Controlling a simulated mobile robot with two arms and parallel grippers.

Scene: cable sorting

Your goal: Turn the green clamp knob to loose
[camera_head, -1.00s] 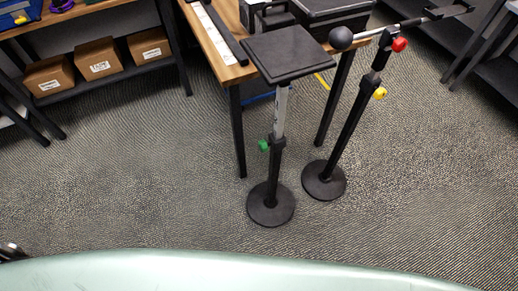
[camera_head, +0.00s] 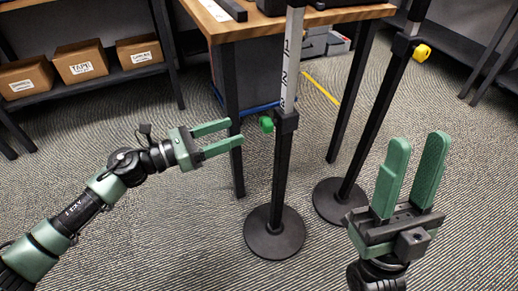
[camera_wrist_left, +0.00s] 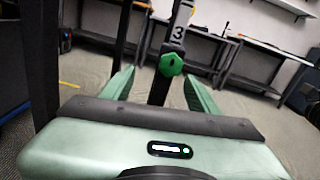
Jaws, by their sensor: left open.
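The green clamp knob (camera_head: 267,124) sits on the left side of a black collar on an upright stand (camera_head: 279,170) with a round base. A pale numbered post rises out of the collar. In the left wrist view the green knob (camera_wrist_left: 171,63) shows ahead, between the fingers in the picture. My left gripper (camera_head: 236,134) is open and empty, its fingers pointing at the stand just left of and a little below the knob. It also shows in the left wrist view (camera_wrist_left: 160,92). My right gripper (camera_head: 419,145) is open and empty at the right, fingers pointing up.
A second stand (camera_head: 367,125) with a yellow knob (camera_head: 421,52) stands to the right. A wooden table (camera_head: 290,24) is behind the stands. A shelf with cardboard boxes (camera_head: 81,62) is at the back left. The floor between shelf and stand is open.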

